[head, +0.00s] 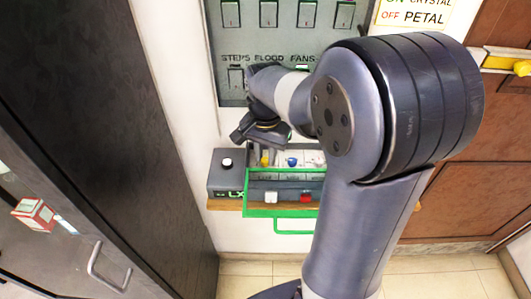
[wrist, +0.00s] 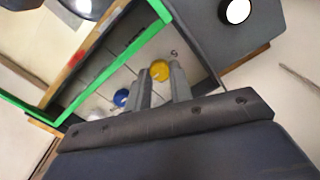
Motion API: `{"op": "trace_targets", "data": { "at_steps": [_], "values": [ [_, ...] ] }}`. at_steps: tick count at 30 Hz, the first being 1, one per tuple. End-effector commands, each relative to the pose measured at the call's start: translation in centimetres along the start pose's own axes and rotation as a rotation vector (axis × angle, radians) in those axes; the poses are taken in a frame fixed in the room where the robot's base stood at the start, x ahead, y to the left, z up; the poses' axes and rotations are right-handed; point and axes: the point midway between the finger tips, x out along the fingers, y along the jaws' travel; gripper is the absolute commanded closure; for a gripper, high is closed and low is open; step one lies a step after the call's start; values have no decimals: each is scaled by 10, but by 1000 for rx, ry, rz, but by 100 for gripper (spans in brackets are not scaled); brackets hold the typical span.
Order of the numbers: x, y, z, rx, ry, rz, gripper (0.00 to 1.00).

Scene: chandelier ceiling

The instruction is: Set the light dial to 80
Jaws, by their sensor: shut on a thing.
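A grey box marked "LX" (head: 228,181) sits on the wooden shelf and carries a dark dial with a white top (head: 226,162). That white top also shows at the upper right of the wrist view (wrist: 237,11). No dial reading is legible. My gripper (head: 252,156) points down over the green-framed tray beside the box. In the wrist view its two fingers (wrist: 160,84) are shut on a small yellow knob (wrist: 160,70) in the tray. In the head view the yellow knob (head: 265,161) is just beside the fingers. My gripper is apart from the white-topped dial.
The green-framed tray (head: 250,211) has a front handle and holds a blue knob (head: 292,161). A white button (head: 271,197) and a red button (head: 306,197) show at its front. A grey switch panel (head: 285,40) is on the wall above. A dark door stands left.

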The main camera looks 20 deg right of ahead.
Motion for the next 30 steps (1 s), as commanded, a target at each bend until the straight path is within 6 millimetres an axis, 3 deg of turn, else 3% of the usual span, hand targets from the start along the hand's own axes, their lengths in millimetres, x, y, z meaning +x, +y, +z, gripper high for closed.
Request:
{"op": "trace_targets", "data": {
  "at_steps": [4,14,24,30],
  "values": [
    [-1,0,0,1,1,-2,70],
    [-9,-1,-1,0,3,-3,70],
    [-74,-1,-1,0,5,-4,70],
    [-101,0,0,0,2,-2,70]
  ]
}}
